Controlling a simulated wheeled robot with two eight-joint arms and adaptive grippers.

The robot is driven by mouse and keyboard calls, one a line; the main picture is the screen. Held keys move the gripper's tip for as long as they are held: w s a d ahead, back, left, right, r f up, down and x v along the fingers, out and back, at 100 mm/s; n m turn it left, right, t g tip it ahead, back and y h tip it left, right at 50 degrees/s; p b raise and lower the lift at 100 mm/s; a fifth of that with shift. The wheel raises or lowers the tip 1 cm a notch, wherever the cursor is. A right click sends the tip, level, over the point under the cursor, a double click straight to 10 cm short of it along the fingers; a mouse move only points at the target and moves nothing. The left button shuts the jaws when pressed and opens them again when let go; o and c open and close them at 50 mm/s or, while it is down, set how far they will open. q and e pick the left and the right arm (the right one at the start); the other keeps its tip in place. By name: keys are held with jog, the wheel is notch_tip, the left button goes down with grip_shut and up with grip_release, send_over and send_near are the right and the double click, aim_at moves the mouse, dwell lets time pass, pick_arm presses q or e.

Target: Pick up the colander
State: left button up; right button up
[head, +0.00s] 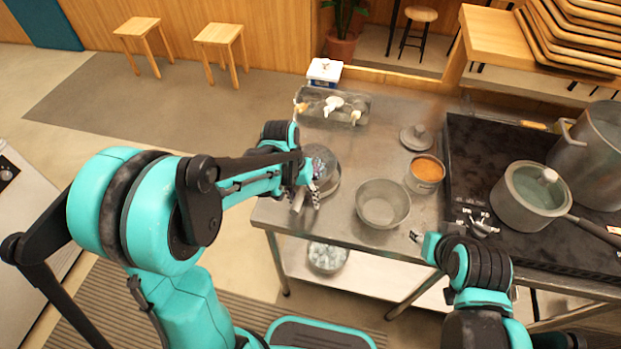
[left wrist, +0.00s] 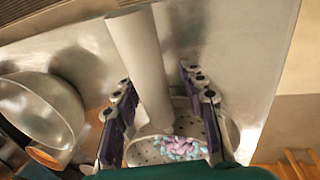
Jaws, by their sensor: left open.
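The colander (head: 325,166) is a grey perforated bowl with a long handle, on the metal counter near its left front edge. Its handle (head: 298,201) points toward the front edge. In the left wrist view the perforated bowl (left wrist: 147,152) holds small blue and purple pieces, and the pale handle (left wrist: 140,60) runs up between the fingers. My left gripper (head: 307,193) is open around the handle, also in the left wrist view (left wrist: 156,82), with gaps on both sides. My left arm partly hides the bowl. My right gripper (head: 416,238) is near the counter's front edge, its fingers unclear.
A metal bowl (head: 383,221) and a tin of orange food (head: 425,171) stand right of the colander. A lid (head: 417,138) and a clear tray (head: 330,112) lie behind. The black stove (head: 481,165) with pots is at right. Another container (head: 327,257) is on the lower shelf.

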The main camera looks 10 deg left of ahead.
pick_arm(q)
grip_shut()
dwell(0.4)
jog(key=shift+r+p, duration=0.4)
jog(key=shift+r, duration=0.15)
jog(key=r+p, duration=0.1)
jog(key=r, duration=0.1)
jog(key=d+r+p, duration=0.1)
jog(key=r, duration=0.1)
jog(key=shift+d, duration=0.2)
jog(key=d+r+p, duration=0.3)
jog(key=d+r, duration=0.3)
jog(key=d, duration=0.4)
jog(key=shift+d, duration=0.2)
jog(key=shift+w, duration=0.1)
